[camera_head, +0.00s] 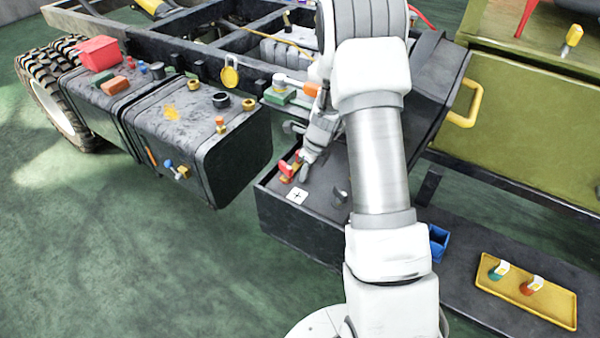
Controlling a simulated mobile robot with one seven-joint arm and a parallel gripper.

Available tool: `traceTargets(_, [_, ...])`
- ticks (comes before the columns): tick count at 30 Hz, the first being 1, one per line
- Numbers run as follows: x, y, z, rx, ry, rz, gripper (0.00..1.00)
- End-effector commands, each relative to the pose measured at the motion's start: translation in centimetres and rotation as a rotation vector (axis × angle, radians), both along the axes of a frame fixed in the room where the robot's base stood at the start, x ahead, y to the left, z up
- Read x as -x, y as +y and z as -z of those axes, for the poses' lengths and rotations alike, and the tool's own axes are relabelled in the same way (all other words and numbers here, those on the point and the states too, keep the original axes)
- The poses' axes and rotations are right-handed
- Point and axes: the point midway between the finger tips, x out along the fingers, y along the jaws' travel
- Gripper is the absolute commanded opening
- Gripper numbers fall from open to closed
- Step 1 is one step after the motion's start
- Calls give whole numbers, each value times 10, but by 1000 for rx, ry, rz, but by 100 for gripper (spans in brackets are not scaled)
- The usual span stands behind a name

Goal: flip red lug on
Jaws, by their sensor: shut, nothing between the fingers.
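A small red lug (286,168) is at the near left part of the top of a black box (290,225), just behind a white label with a plus sign (297,196). My gripper (303,172) reaches down from behind my arm, with its fingertips right beside the lug on its right. The fingers are shut with nothing between them. I cannot tell whether they touch the lug. A brassy part shows under the red one. My arm hides the right part of the box top.
A dark tank (200,140) with caps and fittings stands to the left. A small dark clip (340,196) is on the box top. A yellow tray (545,305) with two small parts and a blue bin (438,242) are at the lower right. An olive cabinet (530,120) stands at right.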

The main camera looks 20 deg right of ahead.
Motion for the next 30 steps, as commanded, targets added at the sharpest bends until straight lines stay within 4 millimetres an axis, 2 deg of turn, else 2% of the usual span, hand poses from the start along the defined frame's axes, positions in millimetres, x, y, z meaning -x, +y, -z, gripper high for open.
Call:
traceTargets(3, [5, -10, 0, 1, 3, 2, 0])
traceTargets(6, [9, -13, -34, 3, 0, 0, 0])
traceTargets(9, [14, -17, -55, 3, 2, -1, 0])
traceTargets(15, [21, -22, -85, 2, 4, 0, 0])
traceTargets(26, [24, -23, -99, 3, 1, -11, 0])
traceTargets(30, [29, -13, -123, 23, -33, -126, 0])
